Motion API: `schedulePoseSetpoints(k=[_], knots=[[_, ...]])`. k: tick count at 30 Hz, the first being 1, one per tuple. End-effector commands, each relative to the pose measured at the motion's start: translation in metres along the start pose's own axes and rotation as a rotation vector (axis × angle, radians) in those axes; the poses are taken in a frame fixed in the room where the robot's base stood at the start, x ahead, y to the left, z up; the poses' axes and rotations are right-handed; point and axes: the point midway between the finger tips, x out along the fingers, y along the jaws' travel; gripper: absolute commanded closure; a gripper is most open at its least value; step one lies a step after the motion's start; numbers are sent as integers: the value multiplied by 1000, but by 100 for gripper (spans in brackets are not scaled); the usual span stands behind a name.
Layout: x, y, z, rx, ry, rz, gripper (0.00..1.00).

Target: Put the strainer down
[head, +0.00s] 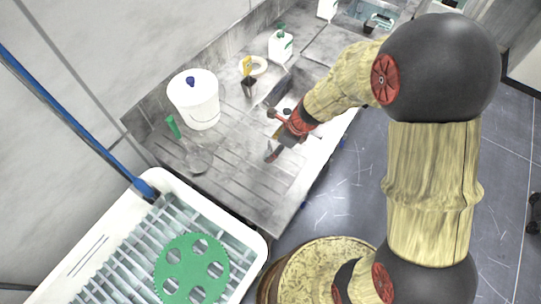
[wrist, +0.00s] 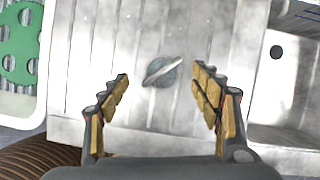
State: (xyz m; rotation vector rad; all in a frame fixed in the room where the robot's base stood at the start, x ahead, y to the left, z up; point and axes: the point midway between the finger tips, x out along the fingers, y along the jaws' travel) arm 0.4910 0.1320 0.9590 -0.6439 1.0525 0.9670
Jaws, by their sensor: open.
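The strainer (wrist: 160,71) is a small round grey disc with a pale bar across it. It lies on the ribbed steel drainboard (wrist: 110,35), between my fingers as seen in the wrist view, with clear space on both sides. My gripper (head: 272,134) is open above the drainboard. In the wrist view its two yellow-padded fingers (wrist: 160,74) are spread wide and hold nothing. In the head view I cannot make out the strainer near my gripper. The height of my fingertips above it is hard to tell.
A white tub (head: 197,103) and a green-handled tool (head: 173,127) stand at the wall side. The sink basin (wrist: 285,85) is on the right. A white crate (head: 255,249) with a green platen (head: 191,270) is on the left. A white jug (head: 281,46) stands farther back.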

Motion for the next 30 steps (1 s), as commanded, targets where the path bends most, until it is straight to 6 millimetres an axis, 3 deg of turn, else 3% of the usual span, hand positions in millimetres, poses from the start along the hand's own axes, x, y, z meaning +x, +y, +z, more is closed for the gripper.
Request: schedulePoseSetpoints(k=[15, 22, 30], knots=[[58, -3, -6, -4, 0, -1, 36], [58, -3, -5, -5, 0, -1, 36], [58, -3, -5, -4, 0, -1, 51]])
